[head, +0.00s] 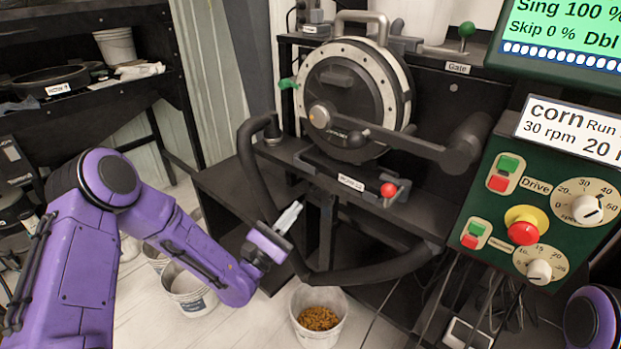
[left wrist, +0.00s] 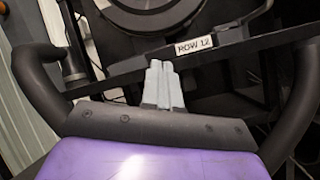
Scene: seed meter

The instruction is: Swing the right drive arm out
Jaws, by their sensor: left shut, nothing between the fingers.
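The seed meter (head: 345,92) is a round black unit with a pale studded ring, upright on a dark stand. A dark drive arm (head: 415,146) lies across its lower front, from a thick pivot (head: 467,140) on the right to a hub (head: 320,116) on the left. My left gripper (head: 290,218) is shut and empty, below and left of the meter, apart from the arm. Its pale fingertips (left wrist: 162,84) show together in the left wrist view, below the row label. My right gripper is not in view.
A black curved tube (head: 330,275) loops in front of the stand, close to my left gripper. A ledge with a red knob (head: 388,190) sits under the meter. A green control box (head: 540,210) stands right. A bucket of grain (head: 318,315) is on the floor.

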